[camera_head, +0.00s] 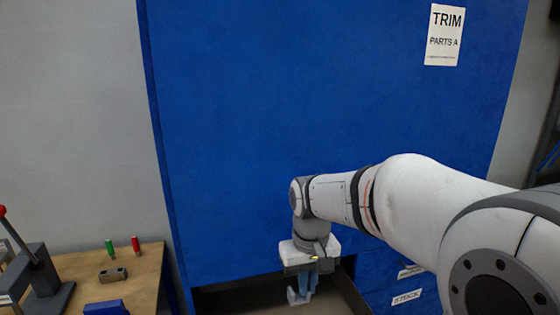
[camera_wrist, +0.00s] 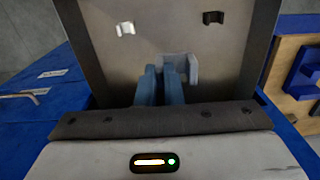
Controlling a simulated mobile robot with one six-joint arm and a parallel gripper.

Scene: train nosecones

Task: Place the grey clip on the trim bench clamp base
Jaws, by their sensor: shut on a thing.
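My gripper (camera_head: 307,283) is over an open drawer at the foot of the blue cabinet. Its two blue fingers also show in the wrist view (camera_wrist: 159,85). They are shut on a grey clip (camera_wrist: 192,70), which sticks out to the right of the fingers; it shows below the gripper in the head view (camera_head: 294,297). The clip is partly hidden by the fingers. A dark clamp with a red-knobbed lever (camera_head: 42,272) stands on the wooden bench at the far left, cut by the frame edge; it looks like the trim bench clamp. My gripper is well to its right.
The drawer (camera_wrist: 165,55) holds a pale clip (camera_wrist: 125,28) and a dark part (camera_wrist: 212,17). The wooden bench (camera_head: 142,287) carries green (camera_head: 109,246) and red (camera_head: 135,244) handles, a grey block (camera_head: 113,275) and a blue part (camera_head: 106,307). The blue cabinet (camera_head: 320,110) rises behind.

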